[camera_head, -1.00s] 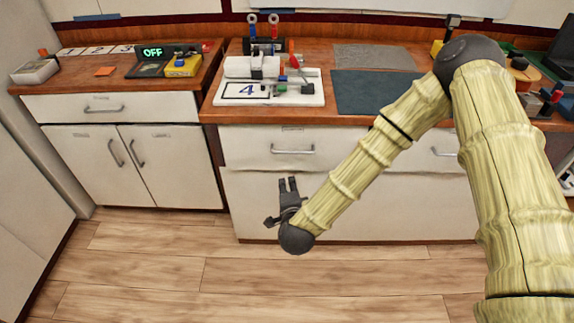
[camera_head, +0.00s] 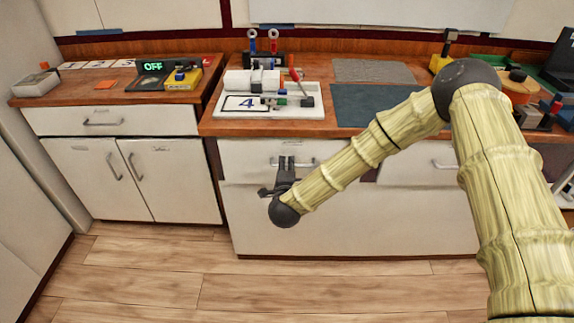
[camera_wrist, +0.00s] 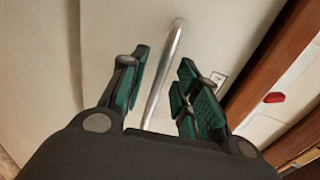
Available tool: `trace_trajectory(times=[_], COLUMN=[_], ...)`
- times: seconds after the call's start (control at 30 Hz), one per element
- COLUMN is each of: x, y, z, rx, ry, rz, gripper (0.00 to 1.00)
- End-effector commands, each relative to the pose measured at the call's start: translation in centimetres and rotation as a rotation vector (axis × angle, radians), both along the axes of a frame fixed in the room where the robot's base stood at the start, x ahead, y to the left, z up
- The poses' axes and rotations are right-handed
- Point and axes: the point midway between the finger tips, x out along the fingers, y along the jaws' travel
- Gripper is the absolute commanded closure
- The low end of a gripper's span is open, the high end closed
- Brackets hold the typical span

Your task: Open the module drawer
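The drawer my gripper faces is the white middle drawer (camera_head: 240,160) below the counter; its label is too small to read. It appears shut. Its silver bar handle (camera_head: 306,162) is partly hidden behind my fingers. My gripper (camera_head: 287,160) is in front of this drawer, fingers pointing at the handle. In the wrist view the handle (camera_wrist: 168,65) runs between the two open green-padded fingers (camera_wrist: 160,90). The fingers are apart, and I cannot tell whether either touches the bar.
A left drawer (camera_head: 60,120) with cabinet doors and a right drawer (camera_head: 400,172) flank it, both appearing shut. The wooden counter (camera_head: 340,127) above carries a white tray (camera_head: 225,113) marked 4 and a dark mat (camera_head: 370,103). The floor (camera_head: 250,290) in front is clear.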

Motion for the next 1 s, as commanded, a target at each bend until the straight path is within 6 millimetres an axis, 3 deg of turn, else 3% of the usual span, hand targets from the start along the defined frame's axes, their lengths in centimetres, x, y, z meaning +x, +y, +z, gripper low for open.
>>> trace_trajectory(times=[0.2, 0.5, 0.7, 1.0], x=[1.30, 1.41, 1.40, 1.42], y=[0.00, 0.00, 0.00, 0.00], z=[-0.28, -0.33, -0.33, -0.37], rx=[0.000, 0.000, 0.000, 0.000], ry=[0.000, 0.001, 0.001, 0.001], rz=[0.001, 0.001, 0.001, 0.001], gripper=[0.69, 0.69, 1.00, 1.00])
